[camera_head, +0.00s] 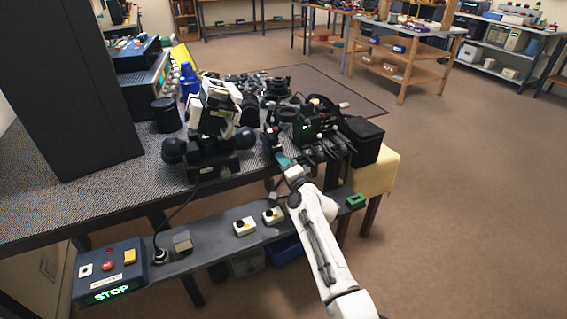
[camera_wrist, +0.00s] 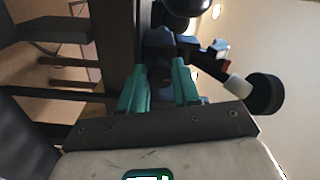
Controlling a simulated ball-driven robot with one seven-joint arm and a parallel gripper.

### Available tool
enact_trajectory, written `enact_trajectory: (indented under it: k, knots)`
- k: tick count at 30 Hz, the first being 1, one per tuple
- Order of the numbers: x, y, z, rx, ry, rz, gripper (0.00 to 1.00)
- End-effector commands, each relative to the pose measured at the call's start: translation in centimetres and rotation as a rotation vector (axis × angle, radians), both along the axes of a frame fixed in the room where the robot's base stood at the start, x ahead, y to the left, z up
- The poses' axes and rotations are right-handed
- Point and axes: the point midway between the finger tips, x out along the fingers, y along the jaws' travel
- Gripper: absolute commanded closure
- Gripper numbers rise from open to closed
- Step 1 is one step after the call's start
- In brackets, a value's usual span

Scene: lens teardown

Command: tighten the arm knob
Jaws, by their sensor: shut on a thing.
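My gripper (camera_wrist: 160,84) has teal fingers, and they are closed on a dark knob (camera_wrist: 160,68), which I take to be the arm knob. The knob sits between the fingertips, and its far side is hidden in shadow. In the head view my gripper (camera_head: 281,158) reaches the front edge of the bench beside a dark upright part (camera_head: 273,138) with a red detail. The fingertips and the knob are too small there to tell apart.
A black disc (camera_wrist: 265,95) on a white-collared rod stands close right of my fingers. A white-and-black device with black balls (camera_head: 214,112) stands left on the bench (camera_head: 75,205). A black machine with levers (camera_head: 318,125) stands right. A control box (camera_head: 108,270) reads STOP.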

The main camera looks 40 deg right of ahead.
Motion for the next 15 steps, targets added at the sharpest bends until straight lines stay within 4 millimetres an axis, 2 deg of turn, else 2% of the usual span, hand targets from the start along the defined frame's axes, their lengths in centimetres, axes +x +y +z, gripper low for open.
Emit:
enact_trajectory:
  k: [15]
  knots:
    - [-0.05, -0.06, -0.11, 0.044, -0.011, -0.001, 0.99]
